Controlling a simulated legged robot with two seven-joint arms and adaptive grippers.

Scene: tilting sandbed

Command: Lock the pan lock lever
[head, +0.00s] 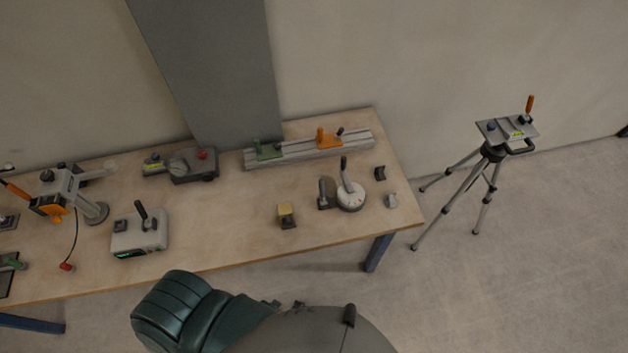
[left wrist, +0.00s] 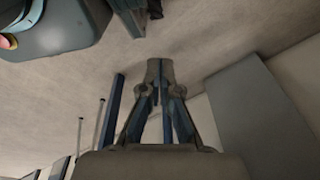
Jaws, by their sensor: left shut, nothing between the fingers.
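A tripod (head: 484,185) stands on the floor to the right of the table in the head view. Its head carries a grey plate (head: 494,132) with an upright orange-handled lever (head: 530,104) at the right, and a dark handle (head: 521,147) sticks out below the plate. I cannot tell which of these is the pan lock lever, or its lock state. My left gripper (left wrist: 160,70) shows in the left wrist view, shut and empty, touching nothing that I can see. It is not visible in the head view. My right gripper is in neither view.
The wooden table (head: 245,215) holds a rail (head: 310,149) with green and orange clamps, a round dial with a lever (head: 350,194), a grey box (head: 140,234) and several smaller parts. Floor between the table and tripod is clear.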

